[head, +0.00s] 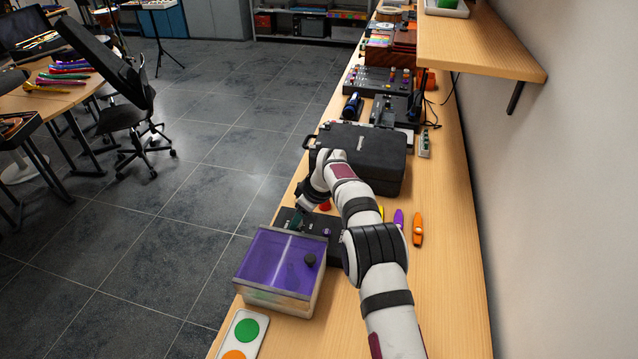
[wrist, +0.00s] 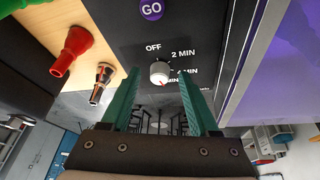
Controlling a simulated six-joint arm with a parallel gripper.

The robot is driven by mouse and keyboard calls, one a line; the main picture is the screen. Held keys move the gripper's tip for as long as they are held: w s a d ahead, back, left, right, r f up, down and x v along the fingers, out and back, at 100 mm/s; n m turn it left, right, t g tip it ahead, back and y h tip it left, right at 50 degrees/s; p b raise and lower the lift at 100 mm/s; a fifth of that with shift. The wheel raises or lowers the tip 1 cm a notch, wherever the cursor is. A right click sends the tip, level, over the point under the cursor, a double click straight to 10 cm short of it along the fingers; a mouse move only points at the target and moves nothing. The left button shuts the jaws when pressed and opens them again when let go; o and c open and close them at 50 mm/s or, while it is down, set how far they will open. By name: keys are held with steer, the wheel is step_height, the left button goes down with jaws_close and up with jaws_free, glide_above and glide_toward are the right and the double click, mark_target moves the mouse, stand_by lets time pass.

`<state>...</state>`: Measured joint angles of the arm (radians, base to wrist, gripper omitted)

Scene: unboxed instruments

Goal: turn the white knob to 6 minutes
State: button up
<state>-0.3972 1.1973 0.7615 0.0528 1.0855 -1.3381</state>
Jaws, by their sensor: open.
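The white knob (wrist: 159,68) is on a dark panel (wrist: 120,22) in the wrist view, with a red mark on its lower edge. Labels OFF, 2 MIN and 4 MIN run around it; another label is partly hidden below. The mark points down and slightly right, past 4 MIN; I cannot tell its exact setting. My gripper (wrist: 160,82) is open, its green fingers on either side of the knob with visible gaps. In the head view my gripper (head: 298,220) is over the dark panel (head: 335,255), and the knob cannot be made out.
A purple-lidded clear box (head: 280,262) stands close in front of the panel. A black case (head: 365,150) is behind my arm. Purple (head: 398,219) and orange (head: 417,229) kazoo-like objects lie to the right. A purple GO button (wrist: 151,9) is beyond the knob.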

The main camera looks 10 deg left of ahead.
steer(key=v, duration=1.5)
steer(key=shift+s, duration=0.15)
steer(key=s+d+r+m+h, duration=0.1)
steer(key=s+d+r+m, duration=0.3)
steer(key=s+d, duration=0.25)
steer(key=s+d+r+m, duration=0.4)
steer(key=s+d+m, duration=0.15)
steer(key=s, duration=0.25)
steer(key=s+d+f+m, duration=0.2)
steer(key=s+d+m, duration=0.1)
steer(key=s, duration=0.5)
steer(key=s+d+f+m+g, duration=0.1)
steer(key=s+d+m, duration=0.2)
steer(key=s, duration=0.6)
steer(key=s+d+f+m+h, duration=0.1)
steer(key=s+d+f+m, duration=0.1)
steer(key=s, duration=0.6)
steer(key=d+m, duration=0.1)
steer(key=m, duration=0.1)
steer(key=shift+s+f+m+g, duration=0.2)
steer(key=shift+f+m+g, duration=0.15)
steer(key=shift+g, duration=0.05)
